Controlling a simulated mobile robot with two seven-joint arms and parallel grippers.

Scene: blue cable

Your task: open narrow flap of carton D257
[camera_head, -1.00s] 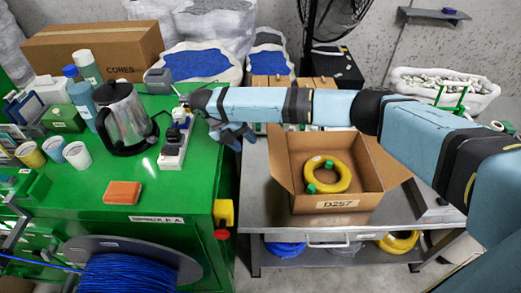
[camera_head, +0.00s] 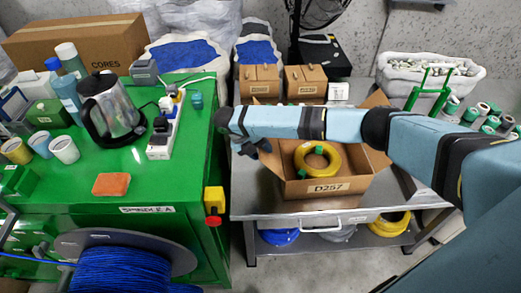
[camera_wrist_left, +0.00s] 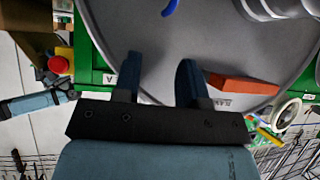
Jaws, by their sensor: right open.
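Carton D257 (camera_head: 324,187) stands on the grey metal table, with its top open and a yellow cable coil (camera_head: 304,157) with green tape inside. A flap (camera_head: 376,99) stands up at its far right corner, and another leans out on its right side. My right arm crosses in front of its far side and hides the flaps there. My right gripper (camera_head: 252,149) is open and empty at the carton's left, pointing downward; I cannot tell whether it touches the carton. My left gripper (camera_wrist_left: 158,75) shows only in the left wrist view, open and empty over a grey reel flange.
The green bench (camera_head: 185,185) stands left, with a kettle (camera_head: 110,110), a power strip (camera_head: 162,135) and an orange block (camera_head: 111,184). Small closed cartons (camera_head: 305,82) stand behind my right arm. A white bin (camera_head: 425,80) is at the back right. A blue cable reel (camera_head: 130,270) is at front left.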

